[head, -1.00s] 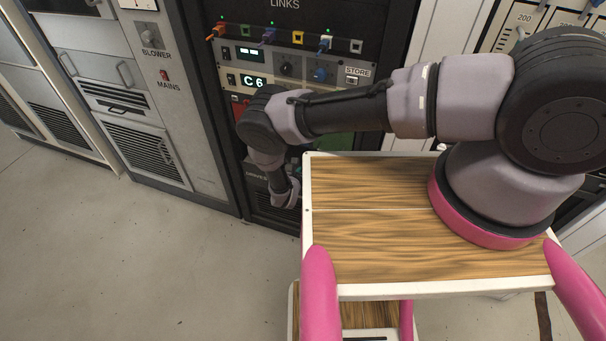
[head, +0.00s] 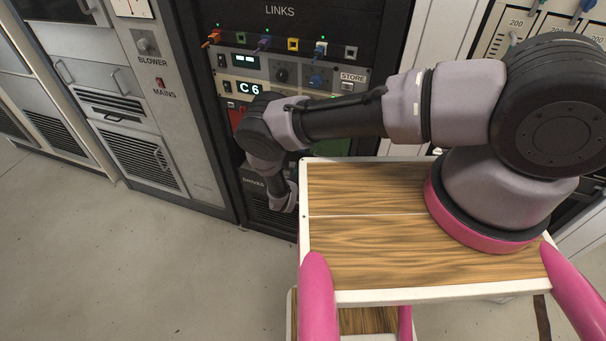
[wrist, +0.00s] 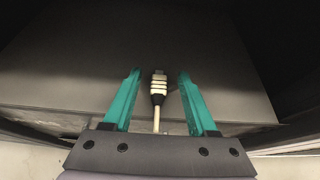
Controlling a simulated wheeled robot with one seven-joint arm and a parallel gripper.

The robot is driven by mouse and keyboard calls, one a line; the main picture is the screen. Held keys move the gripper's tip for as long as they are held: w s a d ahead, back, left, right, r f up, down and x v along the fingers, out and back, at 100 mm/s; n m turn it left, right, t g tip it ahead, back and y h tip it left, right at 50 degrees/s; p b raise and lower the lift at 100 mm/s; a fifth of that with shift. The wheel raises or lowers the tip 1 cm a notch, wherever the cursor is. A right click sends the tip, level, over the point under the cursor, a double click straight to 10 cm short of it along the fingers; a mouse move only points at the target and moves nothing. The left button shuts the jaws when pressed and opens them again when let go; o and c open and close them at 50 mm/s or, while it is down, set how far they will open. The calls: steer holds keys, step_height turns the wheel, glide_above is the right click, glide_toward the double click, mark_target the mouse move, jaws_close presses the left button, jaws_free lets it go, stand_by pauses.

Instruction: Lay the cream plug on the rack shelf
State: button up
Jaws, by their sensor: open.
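The cream plug (wrist: 158,87) shows in the wrist view, with cream and dark bands and a cream cable or stem running back toward my gripper. It appears to lie on the dark rack shelf (wrist: 215,65). My gripper (wrist: 160,74) is open, with one teal finger on each side of the plug and a visible gap on both sides. In the head view my arm reaches down to the lower part of the rack; the fingers, plug and shelf surface are hidden there.
The LINKS panel (head: 280,12) with several coloured plugs and the C 6 display (head: 249,88) are above my wrist. A grey BLOWER and MAINS cabinet (head: 160,120) stands to the left. Open floor (head: 110,260) lies in front. The shelf around the plug looks clear.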

steer(key=v, duration=1)
steer(key=shift+s+a+r, duration=0.15)
steer(key=shift+s+r, duration=0.1)
steer(key=shift+s, duration=0.05)
